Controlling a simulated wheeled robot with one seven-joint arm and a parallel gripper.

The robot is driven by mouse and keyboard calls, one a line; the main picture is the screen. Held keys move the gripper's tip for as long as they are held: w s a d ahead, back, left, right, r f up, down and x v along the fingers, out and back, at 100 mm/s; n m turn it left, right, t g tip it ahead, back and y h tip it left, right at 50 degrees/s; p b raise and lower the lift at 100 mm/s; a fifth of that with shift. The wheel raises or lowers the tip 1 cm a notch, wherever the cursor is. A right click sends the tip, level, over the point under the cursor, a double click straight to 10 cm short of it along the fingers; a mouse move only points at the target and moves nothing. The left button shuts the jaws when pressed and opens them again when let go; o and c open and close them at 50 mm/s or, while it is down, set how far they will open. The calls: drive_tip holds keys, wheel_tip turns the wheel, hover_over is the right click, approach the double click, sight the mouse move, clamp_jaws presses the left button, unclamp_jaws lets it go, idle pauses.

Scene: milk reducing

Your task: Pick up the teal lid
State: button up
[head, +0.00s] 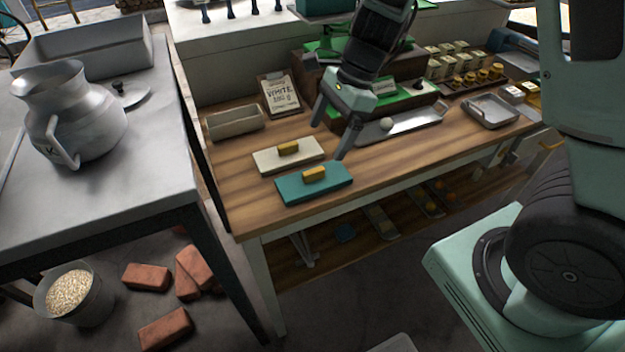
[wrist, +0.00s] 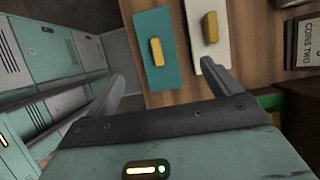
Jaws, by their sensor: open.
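The teal lid (head: 298,190) is a flat rectangle with a yellow handle (head: 314,174), lying on the wooden table near its front left edge. It also shows in the wrist view (wrist: 158,78), ahead of my gripper. My gripper (head: 328,143) is open and empty above the table, up and to the right of the teal lid, apart from it. In the wrist view its two fingers (wrist: 165,80) spread wide, with nothing between them up close. A cream lid (head: 270,160) with its own yellow handle lies just behind the teal lid.
The wooden table (head: 240,200) also bears a beige box (head: 234,122), a written sign (head: 280,95), a metal tray (head: 425,118) with a pale ball, and a smaller tray (head: 491,110). A grey table with a metal jug (head: 85,120) stands left. Bricks (head: 165,328) lie on the floor.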

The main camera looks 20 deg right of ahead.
sight(315, 170)
drive_tip(key=x, duration=0.5)
drive_tip(key=shift+s+x, duration=0.15)
drive_tip(key=shift+x, duration=1.2)
drive_tip(key=shift+s+x, duration=0.1)
drive_tip(key=shift+x, duration=1.3)
drive_tip(key=shift+d, duration=0.15)
drive_tip(key=shift+c, duration=0.3)
drive_tip(key=c, duration=1)
